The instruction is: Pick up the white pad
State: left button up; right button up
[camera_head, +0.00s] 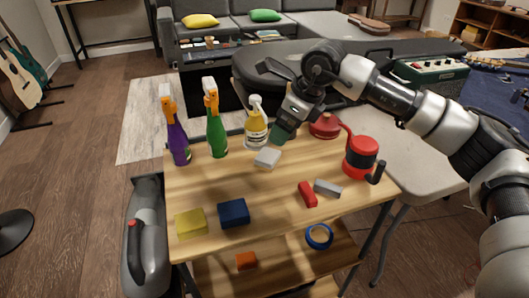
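A white pad (267,157) lies flat on the wooden cart top (270,185), in front of a yellow-and-white bottle. My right arm comes in from the right. My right gripper (284,130) points down just behind and to the right of the white pad, apart from it in the picture. A dark green shape shows at its fingertips. I cannot tell whether it is part of the gripper or a thing held, nor the finger gap. My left gripper is not in view.
Spray bottles, purple (178,140) and green (216,132), and the yellow-and-white bottle (256,128) stand along the back. A red-and-black container (360,157) stands right. Red (307,194) and grey (327,188) blocks, and yellow (191,222) and blue (233,213) pads lie nearer. The middle left is clear.

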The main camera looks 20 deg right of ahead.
aim_at(268, 155)
jog(key=x, duration=0.6)
jog(key=s+a+b+x, duration=0.1)
jog(key=x, duration=0.3)
jog(key=c, duration=1)
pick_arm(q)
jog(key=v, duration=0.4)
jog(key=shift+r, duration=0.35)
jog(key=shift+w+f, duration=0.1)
pick_arm(e)
jog(key=shift+r, duration=0.25)
